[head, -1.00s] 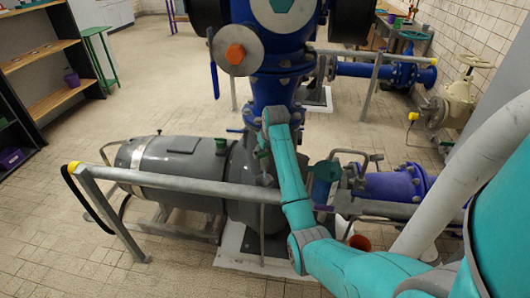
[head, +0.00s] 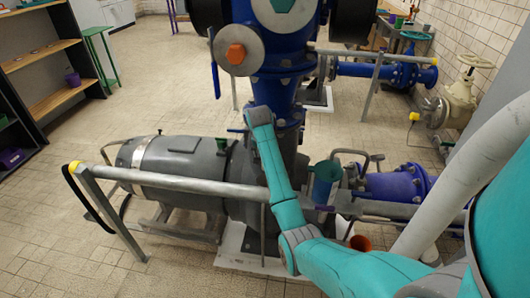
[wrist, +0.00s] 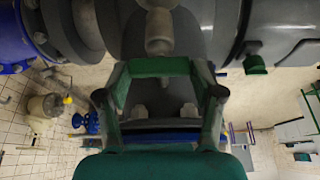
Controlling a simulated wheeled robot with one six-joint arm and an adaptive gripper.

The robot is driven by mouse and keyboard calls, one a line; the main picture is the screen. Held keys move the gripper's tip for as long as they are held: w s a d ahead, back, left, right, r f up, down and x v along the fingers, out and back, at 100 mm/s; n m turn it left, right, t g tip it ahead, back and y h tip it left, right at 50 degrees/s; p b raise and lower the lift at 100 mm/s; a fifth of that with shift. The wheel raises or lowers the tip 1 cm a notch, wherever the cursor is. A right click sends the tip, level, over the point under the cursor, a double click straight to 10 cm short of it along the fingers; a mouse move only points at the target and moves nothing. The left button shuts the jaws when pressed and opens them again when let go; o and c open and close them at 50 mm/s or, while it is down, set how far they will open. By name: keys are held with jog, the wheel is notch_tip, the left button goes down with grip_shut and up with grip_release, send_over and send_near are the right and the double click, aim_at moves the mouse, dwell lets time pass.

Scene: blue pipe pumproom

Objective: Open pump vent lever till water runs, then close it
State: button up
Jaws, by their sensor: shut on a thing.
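My gripper (wrist: 160,72) shows in the wrist view with its fingers bent inward, shut at the pump's vent. A pale round-ended fitting (wrist: 158,32) stands just beyond the fingertips, in front of the dark pump casing. In the head view my teal arm reaches over the grey pump (head: 185,165) and hides the gripper and the vent. I see no running water in either view.
A grey rail (head: 190,183) with a yellow end cap crosses in front of the pump. Blue piping (head: 395,184) lies further right. The tiled floor at left is clear.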

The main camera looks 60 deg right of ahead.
dwell(0.4)
jog(key=o, duration=1.1)
jog(key=shift+o, duration=0.2)
jog(key=shift+r, duration=0.1)
jog(key=v, duration=1.2)
jog(key=shift+a+f, duration=0.1)
jog(key=shift+f, duration=0.15)
